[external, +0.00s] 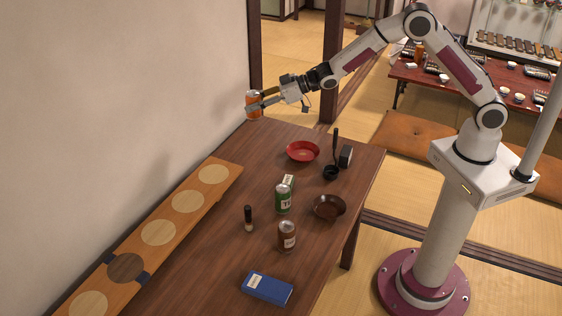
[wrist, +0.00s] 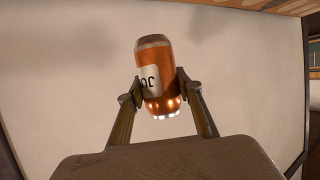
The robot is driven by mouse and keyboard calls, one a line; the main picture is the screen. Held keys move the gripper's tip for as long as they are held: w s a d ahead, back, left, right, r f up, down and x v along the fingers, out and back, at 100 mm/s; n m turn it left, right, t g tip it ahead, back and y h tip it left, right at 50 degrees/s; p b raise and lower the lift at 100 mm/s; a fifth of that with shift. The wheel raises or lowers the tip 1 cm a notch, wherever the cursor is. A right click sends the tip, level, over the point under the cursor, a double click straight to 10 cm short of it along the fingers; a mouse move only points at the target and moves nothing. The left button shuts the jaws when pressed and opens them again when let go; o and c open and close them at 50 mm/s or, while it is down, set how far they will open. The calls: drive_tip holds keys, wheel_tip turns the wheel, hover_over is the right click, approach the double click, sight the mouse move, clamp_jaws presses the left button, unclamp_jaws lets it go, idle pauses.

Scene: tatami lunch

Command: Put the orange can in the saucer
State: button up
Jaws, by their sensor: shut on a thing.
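The orange can (external: 253,104) is held by my gripper (external: 262,103) in the air above the far left end of the table. In the wrist view the can (wrist: 157,70) sits between the two fingers of my gripper (wrist: 160,92), which touch its sides. A red, shallow dish (external: 303,151) stands on the table below and to the right of the can. A dark brown bowl (external: 329,206) stands nearer the front right edge. I cannot tell for certain which of these is the saucer. Both look empty.
On the table (external: 200,263) stand a green can (external: 283,200), a brown can (external: 287,236), a small dark bottle (external: 248,218), a blue box (external: 267,288) and a black upright object (external: 336,150). A wooden board with round pads (external: 160,232) lies along the wall.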

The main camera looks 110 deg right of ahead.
wheel_tip(320, 180, up, 3)
drive_tip(key=shift+f, duration=0.15)
drive_tip(key=s+a+n+y, duration=0.2)
drive_tip(key=a, duration=0.5)
drive_tip(key=s+a+n+y, duration=0.2)
drive_tip(key=s+a, duration=0.1)
drive_tip(key=a, duration=0.5)
drive_tip(key=n+g+y, duration=0.1)
drive_tip(key=n+y, duration=0.4)
drive_tip(key=y, duration=0.1)
hover_over(329, 210)
wheel_tip(329, 210, down, 12)
drive_tip(key=shift+r, duration=0.25)
drive_tip(key=shift+f, duration=2.9)
drive_tip(key=shift+f, duration=0.15)
drive_tip(key=shift+f, duration=1.95)
drive_tip(key=shift+f, duration=0.1)
